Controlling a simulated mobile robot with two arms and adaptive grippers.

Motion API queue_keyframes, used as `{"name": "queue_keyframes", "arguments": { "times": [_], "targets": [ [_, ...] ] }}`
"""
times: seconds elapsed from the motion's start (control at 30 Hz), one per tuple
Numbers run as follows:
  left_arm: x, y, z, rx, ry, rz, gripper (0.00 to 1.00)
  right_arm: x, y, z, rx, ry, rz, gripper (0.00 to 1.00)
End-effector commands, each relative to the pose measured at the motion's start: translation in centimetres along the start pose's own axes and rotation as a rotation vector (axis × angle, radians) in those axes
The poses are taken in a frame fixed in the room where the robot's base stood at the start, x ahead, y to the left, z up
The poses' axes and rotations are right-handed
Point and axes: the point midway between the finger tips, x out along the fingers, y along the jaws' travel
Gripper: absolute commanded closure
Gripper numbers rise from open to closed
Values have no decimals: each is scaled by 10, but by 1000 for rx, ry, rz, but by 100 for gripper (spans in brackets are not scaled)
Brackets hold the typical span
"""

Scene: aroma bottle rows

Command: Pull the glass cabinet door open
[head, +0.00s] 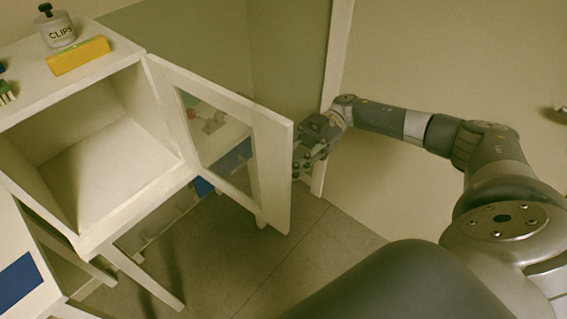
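The glass cabinet door (272,165) stands swung well out from the white cabinet (178,172), hinged on the cabinet's right front edge. It has a white frame around a glass pane (225,150). The cabinet's inside is exposed and looks empty. My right gripper (300,160) is at the door's free outer edge, on its far side. The door hides part of the fingers, so I cannot tell whether they are open or shut, or whether they touch the door. My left gripper is out of view.
A blue panel (15,281) shows at lower left. Bare tiled floor (285,255) lies below the door. Walls stand behind.

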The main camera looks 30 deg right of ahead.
Motion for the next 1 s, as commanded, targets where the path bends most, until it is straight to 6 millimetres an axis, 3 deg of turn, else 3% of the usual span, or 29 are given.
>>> {"name": "queue_keyframes", "arguments": {
  "times": [0.17,0.6,1.0],
  "targets": [
    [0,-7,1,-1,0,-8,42,-6,1,0,-2,0,1,71],
    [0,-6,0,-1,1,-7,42,-64,1,0,-1,-1,2,71],
    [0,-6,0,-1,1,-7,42,-76,0,0,0,1,0,71]
  ]
}}
